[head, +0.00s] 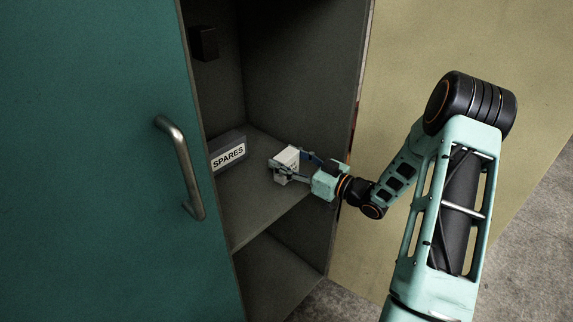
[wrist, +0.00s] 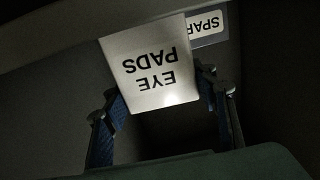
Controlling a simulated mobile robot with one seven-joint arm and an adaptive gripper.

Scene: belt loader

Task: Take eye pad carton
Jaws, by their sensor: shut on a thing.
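The eye pad carton (head: 287,161) is a small white box inside the open cabinet, above or at the middle shelf. In the wrist view the carton (wrist: 150,65) shows "EYE PADS" upside down. My gripper (head: 287,167) reaches in from the right and is shut on the carton. In the wrist view its two fingers (wrist: 160,100) stand at the carton's left and right sides. I cannot tell whether the carton's underside touches the shelf.
A dark box labelled SPARES (head: 228,151) stands on the shelf (head: 262,205) left of the carton. The teal cabinet door (head: 90,160) with its metal handle (head: 180,165) is at the left. The cabinet's right wall (head: 350,90) is close to my wrist.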

